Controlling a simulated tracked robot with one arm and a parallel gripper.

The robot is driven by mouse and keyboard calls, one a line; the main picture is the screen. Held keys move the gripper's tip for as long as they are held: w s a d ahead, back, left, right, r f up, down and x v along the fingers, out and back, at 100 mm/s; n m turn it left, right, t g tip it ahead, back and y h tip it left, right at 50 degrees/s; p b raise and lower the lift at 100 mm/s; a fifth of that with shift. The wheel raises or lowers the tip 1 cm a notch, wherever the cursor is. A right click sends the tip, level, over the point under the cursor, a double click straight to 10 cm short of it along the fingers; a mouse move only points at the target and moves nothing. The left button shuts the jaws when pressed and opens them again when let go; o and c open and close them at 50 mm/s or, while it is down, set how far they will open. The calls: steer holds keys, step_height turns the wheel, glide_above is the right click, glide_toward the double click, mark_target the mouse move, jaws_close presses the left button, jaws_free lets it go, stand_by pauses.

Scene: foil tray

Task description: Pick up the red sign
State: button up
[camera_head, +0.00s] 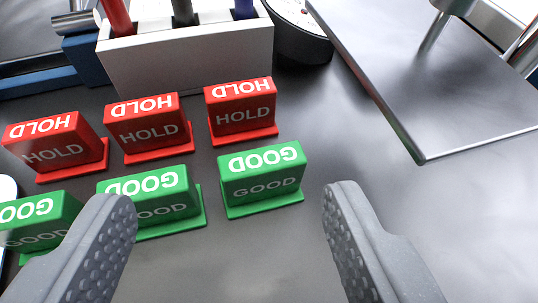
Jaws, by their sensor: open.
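Three red signs marked HOLD stand upright in a slanting row on the dark table: a left one (52,146), a middle one (148,128) and a right one (241,109). My gripper (231,212) is open, with its two grey padded fingers wide apart at the bottom of the picture. Nothing is held between them. The red signs stand beyond the fingertips, farther from me. Which red sign the task means cannot be told from the picture.
Green GOOD signs stand in front of the red row: a right one (261,181), a middle one (153,201) and a left one (38,224). A white pen holder (188,62) stands behind. A raised grey plate (440,75) is at right. The table (470,230) is clear at lower right.

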steer(key=b, duration=0.1)
glide_toward(239, 100)
steer(key=x, duration=0.4)
steer(key=shift+a, duration=0.15)
steer(key=x, duration=0.1)
steer(key=b+x, duration=0.1)
steer(key=x, duration=0.1)
steer(key=b+x, duration=0.1)
steer(key=x, duration=0.1)
steer(key=shift+w+d, duration=0.1)
steer(key=shift+d, duration=0.1)
steer(key=c, duration=0.7)
